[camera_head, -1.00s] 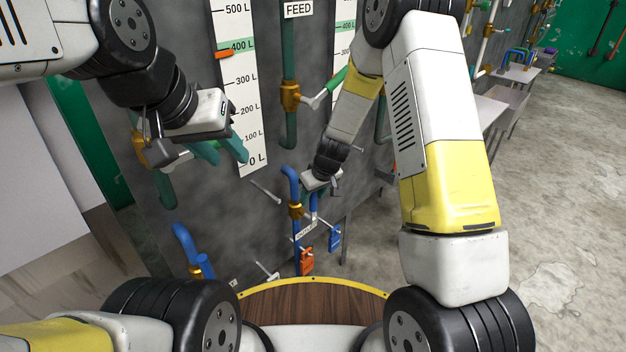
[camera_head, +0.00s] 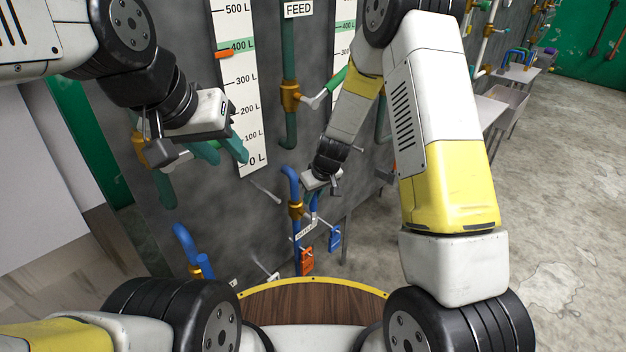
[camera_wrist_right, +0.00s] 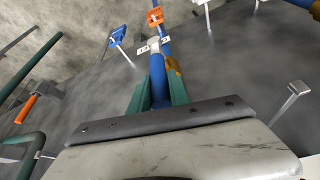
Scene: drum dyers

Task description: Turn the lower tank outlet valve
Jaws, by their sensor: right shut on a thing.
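The lower outlet valve has a brass body (camera_head: 296,210) on a blue pipe (camera_head: 290,180) low on the grey tank wall. Its blue handle (camera_head: 314,203) stands beside the pipe. My right gripper (camera_head: 315,190) is shut on this handle. In the right wrist view, the teal fingers (camera_wrist_right: 158,95) lie on both sides of the blue handle (camera_wrist_right: 158,82), with the brass body (camera_wrist_right: 172,66) just beyond. The fingertips are small and partly hidden in the head view. My left gripper (camera_head: 224,151) is open and empty in front of the tank wall, its teal fingers apart.
An orange tag (camera_head: 306,261) and a blue tag (camera_head: 335,238) hang below the valve. A grey rod (camera_head: 265,191) sticks out to its left. The FEED valve (camera_head: 290,97) sits above. Open floor (camera_head: 570,200) lies to the right.

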